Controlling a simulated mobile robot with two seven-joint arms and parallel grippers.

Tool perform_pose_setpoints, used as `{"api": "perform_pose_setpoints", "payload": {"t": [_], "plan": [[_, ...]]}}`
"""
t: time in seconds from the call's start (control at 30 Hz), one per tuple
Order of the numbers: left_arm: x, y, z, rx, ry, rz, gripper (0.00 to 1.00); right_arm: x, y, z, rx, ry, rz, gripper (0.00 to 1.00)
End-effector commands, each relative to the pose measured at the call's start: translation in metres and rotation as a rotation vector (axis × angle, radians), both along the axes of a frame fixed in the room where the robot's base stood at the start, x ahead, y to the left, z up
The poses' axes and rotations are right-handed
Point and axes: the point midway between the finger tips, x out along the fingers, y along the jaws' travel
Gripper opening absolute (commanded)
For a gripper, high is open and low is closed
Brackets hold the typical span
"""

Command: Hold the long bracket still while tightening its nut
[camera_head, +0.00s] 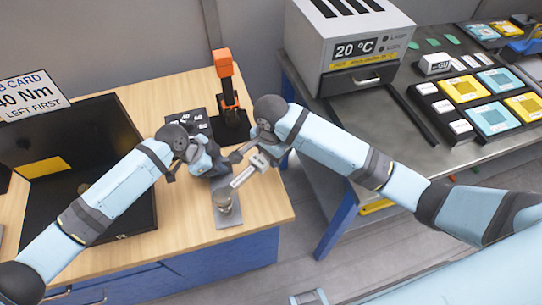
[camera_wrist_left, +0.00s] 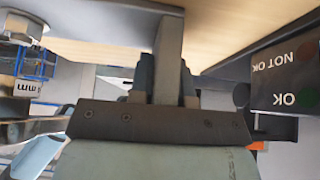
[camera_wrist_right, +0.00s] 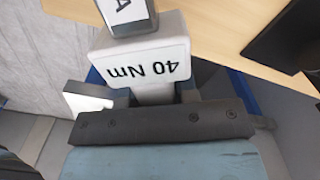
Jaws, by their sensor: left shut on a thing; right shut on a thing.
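My left gripper (camera_wrist_left: 166,92) is shut on a grey flat bar that I take for the long bracket (camera_wrist_left: 168,50). In the head view this gripper (camera_head: 207,165) is low over the right part of the wooden table, and the arm hides much of the bracket. My right gripper (camera_wrist_right: 153,95) is shut on a pale tool marked 40 Nm (camera_wrist_right: 140,62). In the head view the tool (camera_head: 245,176) slants down toward a round metal piece (camera_head: 223,201) on a grey plate (camera_head: 229,219). Contact is unclear.
An orange tool (camera_head: 224,70) stands at the table's back. A dark box with OK and NOT OK lights (camera_wrist_left: 295,75) is close to my left gripper. A black tray (camera_head: 118,218) and a card sign (camera_head: 32,95) are left. A metal bench with an oven (camera_head: 345,45) is right.

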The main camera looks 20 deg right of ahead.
Motion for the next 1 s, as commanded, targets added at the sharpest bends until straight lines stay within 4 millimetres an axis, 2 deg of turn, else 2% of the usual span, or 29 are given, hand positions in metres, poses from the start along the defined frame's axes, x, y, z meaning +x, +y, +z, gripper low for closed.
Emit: {"api": "perform_pose_setpoints", "payload": {"t": [0.2,0.23,0.33,0.73,0.87,1.0], "plan": [[0.0,0.0,0.001,-0.001,-0.001,0.001,0.0,0.001,0.001,0.002,0.002,-0.002,0.001,0.0],[0.0,0.0,0.001,-0.001,-0.001,0.001,0.24,0.001,0.001,0.002,0.002,-0.002,0.001,0.0],[0.0,0.0,0.001,-0.001,-0.001,0.001,0.47,0.001,0.001,0.002,0.002,-0.002,0.001,0.0],[0.001,0.004,0.006,0.0,-0.001,0.001,0.47,0.0,0.001,0.002,0.002,-0.002,0.001,0.0],[0.001,0.013,0.021,-0.001,-0.001,0.0,0.47,0.0,0.001,0.002,0.002,-0.002,0.001,0.0],[0.003,0.027,0.044,0.0,-0.003,0.001,0.47,0.0,0.001,0.002,0.002,-0.002,0.001,0.0]]}}
